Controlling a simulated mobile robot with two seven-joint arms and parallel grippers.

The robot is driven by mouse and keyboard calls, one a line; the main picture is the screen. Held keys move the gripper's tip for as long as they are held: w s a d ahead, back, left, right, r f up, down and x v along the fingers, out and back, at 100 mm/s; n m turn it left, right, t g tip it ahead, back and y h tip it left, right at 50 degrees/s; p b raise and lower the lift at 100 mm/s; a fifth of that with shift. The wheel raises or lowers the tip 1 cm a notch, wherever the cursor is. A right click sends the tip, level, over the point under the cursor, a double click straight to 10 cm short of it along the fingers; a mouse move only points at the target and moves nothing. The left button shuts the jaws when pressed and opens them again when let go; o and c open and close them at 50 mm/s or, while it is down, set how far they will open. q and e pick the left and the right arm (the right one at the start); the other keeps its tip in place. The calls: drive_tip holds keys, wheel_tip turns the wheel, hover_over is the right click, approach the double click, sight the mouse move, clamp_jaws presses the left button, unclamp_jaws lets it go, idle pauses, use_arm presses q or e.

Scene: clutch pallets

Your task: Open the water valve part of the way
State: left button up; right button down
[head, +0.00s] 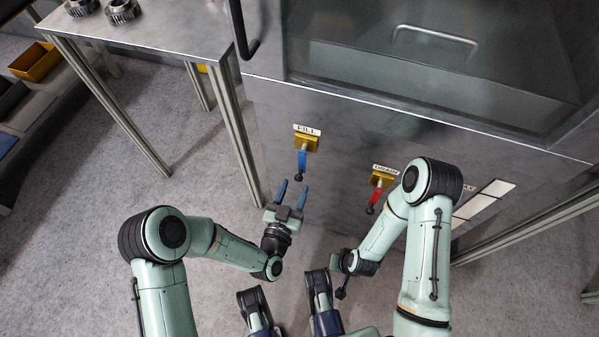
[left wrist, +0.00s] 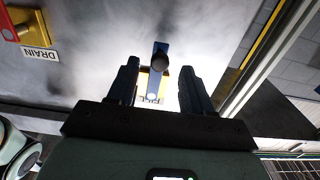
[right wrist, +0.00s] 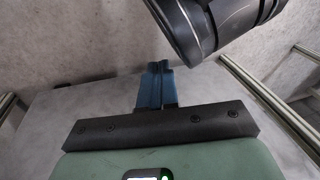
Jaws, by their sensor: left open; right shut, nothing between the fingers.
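The FILL valve, the water valve, has a yellow body (head: 306,143) on the metal tank front. Its blue lever (head: 302,160) hangs down to a black knob. In the left wrist view the blue lever (left wrist: 156,88) and its knob lie between my left fingers, apart from both. My left gripper (head: 292,188) is open and empty, just below the lever in the head view. My right gripper (right wrist: 157,68) is shut and empty, with its blue fingers together; it is far from the valve and hard to make out in the head view.
A DRAIN valve with a red lever (head: 374,197) sits to the right on the same tank front (head: 330,215). A metal table (head: 150,30) with gear parts stands at the left. Its leg rises close to the FILL valve. Grey floor (head: 90,220) is clear at the left.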

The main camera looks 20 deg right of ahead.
sight(301, 172)
use_arm(q)
drive_tip(key=b+x, duration=0.1)
drive_tip(key=x, duration=0.5)
drive_tip(key=shift+w+d, duration=0.1)
drive_tip(key=shift+w, duration=0.05)
use_arm(e)
drive_tip(key=shift+s+d+f+g, duration=0.15)
drive_tip(key=shift+s+f+g, duration=0.35)
drive_tip(key=shift+s+f, duration=0.7)
use_arm(q)
drive_tip(key=shift+c, duration=0.3)
clamp_jaws()
